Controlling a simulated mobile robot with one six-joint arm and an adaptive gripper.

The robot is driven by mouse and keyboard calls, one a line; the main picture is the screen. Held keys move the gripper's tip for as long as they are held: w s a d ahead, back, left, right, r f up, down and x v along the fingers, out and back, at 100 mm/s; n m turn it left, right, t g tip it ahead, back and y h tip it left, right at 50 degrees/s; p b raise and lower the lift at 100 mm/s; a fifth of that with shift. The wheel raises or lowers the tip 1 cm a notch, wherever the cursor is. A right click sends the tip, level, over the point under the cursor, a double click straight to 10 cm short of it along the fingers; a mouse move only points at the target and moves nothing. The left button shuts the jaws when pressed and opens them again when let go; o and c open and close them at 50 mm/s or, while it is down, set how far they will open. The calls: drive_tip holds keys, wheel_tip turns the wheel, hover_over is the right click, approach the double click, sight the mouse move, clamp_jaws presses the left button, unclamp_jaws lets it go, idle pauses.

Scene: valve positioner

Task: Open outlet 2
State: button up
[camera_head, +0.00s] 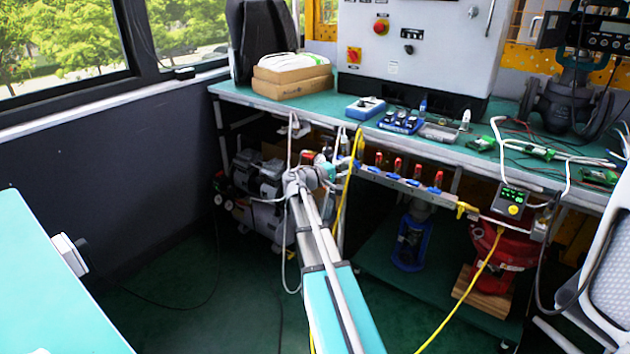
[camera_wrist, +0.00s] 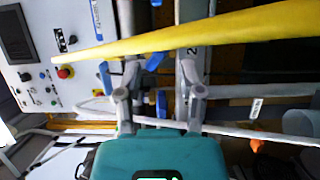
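The outlet manifold (camera_head: 405,184) is a grey rail under the bench front, with a row of red-topped valves (camera_head: 398,165) that have blue lower parts. In the wrist view a grey plate (camera_wrist: 193,40) carries a label that reads as 2, and blue handle parts (camera_wrist: 162,103) show near my gripper (camera_wrist: 160,72). My gripper is open, with its two fingers spread on either side of a gap. A blue part shows in or behind this gap; I cannot tell whether it touches the fingers. In the head view my gripper is at the manifold's left end, partly hidden by my arm.
A yellow hose (camera_wrist: 250,27) crosses the wrist view just beyond the fingertips; the head view shows it hanging (camera_head: 350,180) beside my gripper. Grey hoses hang near my wrist. The green bench (camera_head: 450,150) edge lies above. The floor in front is partly clear.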

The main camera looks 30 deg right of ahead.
drive_tip(key=a, duration=1.1)
drive_tip(key=shift+a, duration=0.25)
drive_tip(key=shift+o, duration=0.2)
drive_tip(key=o, duration=0.5)
drive_tip(key=shift+f, duration=0.15)
drive_tip(key=shift+c, duration=0.2)
drive_tip(key=shift+o, duration=0.5)
drive_tip(key=shift+s+d+f+n+b, duration=0.1)
drive_tip(key=shift+f+n+b, duration=0.1)
drive_tip(key=shift+n+b, duration=0.3)
drive_tip(key=f+n+t+h+b, duration=0.1)
drive_tip(key=n+b, duration=0.2)
drive_tip(key=s+f+n+h+b, duration=0.1)
drive_tip(key=n+b, duration=0.1)
drive_tip(key=n, duration=0.1)
drive_tip(key=f+n+t+h+b, duration=0.1)
drive_tip(key=n+b, duration=0.2)
drive_tip(key=shift+s+d+f+t+b, duration=0.3)
drive_tip(key=shift+f+b, duration=0.05)
drive_tip(key=shift+d+r, duration=0.1)
